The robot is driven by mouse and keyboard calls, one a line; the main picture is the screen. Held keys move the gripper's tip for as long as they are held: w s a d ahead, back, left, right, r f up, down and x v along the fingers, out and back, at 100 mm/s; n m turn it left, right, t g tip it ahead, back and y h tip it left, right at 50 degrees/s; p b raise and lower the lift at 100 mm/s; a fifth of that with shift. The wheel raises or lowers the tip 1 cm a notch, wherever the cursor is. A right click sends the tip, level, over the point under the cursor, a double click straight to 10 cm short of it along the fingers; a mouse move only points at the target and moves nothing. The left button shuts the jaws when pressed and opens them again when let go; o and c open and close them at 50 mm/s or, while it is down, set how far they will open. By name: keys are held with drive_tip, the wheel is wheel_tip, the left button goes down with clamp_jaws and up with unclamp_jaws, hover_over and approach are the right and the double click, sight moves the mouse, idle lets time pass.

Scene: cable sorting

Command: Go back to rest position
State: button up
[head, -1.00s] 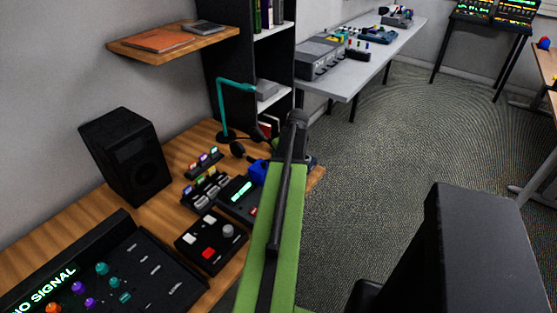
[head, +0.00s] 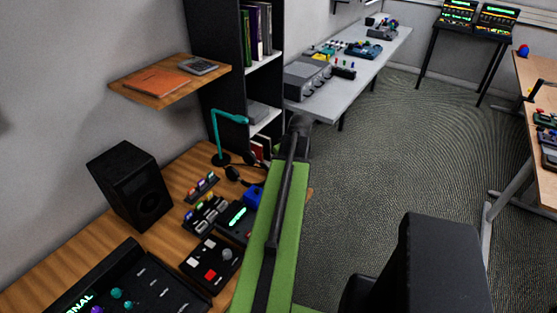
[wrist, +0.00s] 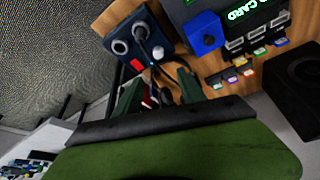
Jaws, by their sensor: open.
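My green arm reaches forward up the middle of the head view, over the right end of the wooden desk (head: 60,270). My gripper's fingers are not clear there. In the wrist view my gripper (wrist: 160,90) shows two green fingers standing apart, with nothing seen held between them. Behind the fingers are the desk edge, dark headphones and a small red-and-white thing that is partly hidden. A blue block (wrist: 203,33) lies beyond the fingers, and also shows beside my arm in the head view (head: 252,196).
A black speaker (head: 130,186), a button box (head: 210,265) and a teal lamp (head: 216,140) stand on the desk. A wooden shelf (head: 150,90) and black bookcase (head: 215,115) are behind. A grey table (head: 345,70) stands farther back. Carpet (head: 390,160) to the right is open.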

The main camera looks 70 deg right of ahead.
drive_tip(key=shift+s+a+r, duration=0.1)
drive_tip(key=shift+r, duration=0.15)
drive_tip(key=w+a+n+y, duration=0.15)
drive_tip(key=w+a, duration=0.35)
drive_tip(key=w, duration=0.6)
drive_tip(key=w+a+n, duration=0.3)
drive_tip(key=w+a, duration=0.3)
drive_tip(key=w, duration=0.5)
drive_tip(key=w+a+n+y, duration=0.2)
drive_tip(key=w+a+n, duration=0.2)
drive_tip(key=w+a, duration=1.1)
drive_tip(key=w+a+f+n+g, duration=0.1)
drive_tip(key=w+a, duration=0.2)
drive_tip(key=a, duration=1.1)
drive_tip(key=w+a+n, duration=0.2)
drive_tip(key=w+a, duration=0.1)
drive_tip(key=a, duration=1.1)
drive_tip(key=s+a+m+g, duration=0.2)
drive_tip(key=s+a+m, duration=0.2)
drive_tip(key=a, duration=0.6)
drive_tip(key=s, duration=0.2)
drive_tip(key=shift+s+a+f+g+h, duration=0.3)
drive_tip(key=shift+a+f+g+h, duration=0.05)
drive_tip(key=shift+f+g, duration=0.05)
